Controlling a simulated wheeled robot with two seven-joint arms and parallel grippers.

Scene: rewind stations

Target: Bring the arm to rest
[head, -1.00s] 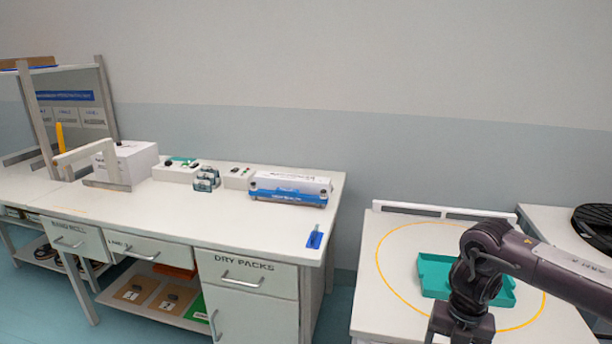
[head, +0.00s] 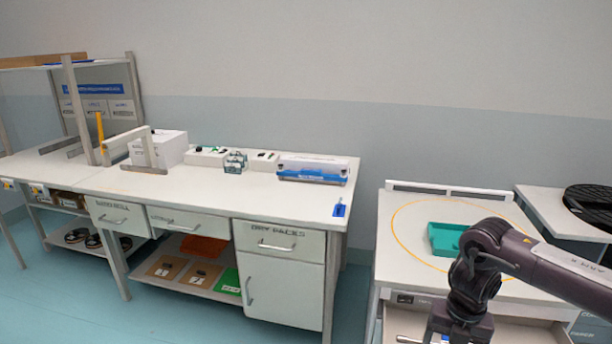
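My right arm (head: 500,260) comes in from the right edge, bent at a dark joint, with its lower part hanging down in front of the right-hand table. Its wrist runs out at the bottom edge, so the gripper fingers are cut off and I cannot see whether they hold anything. My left arm and gripper are out of view. A teal tray (head: 445,240) lies inside a yellow ring on the right-hand table (head: 405,262), partly hidden behind my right arm.
An open drawer (head: 410,325) juts out below the right-hand table. A long white bench (head: 225,194) with drawers carries a blue-and-white pack (head: 313,170), small devices and a white box (head: 165,148). A black round thing (head: 592,203) lies at far right. Floor shows at lower left.

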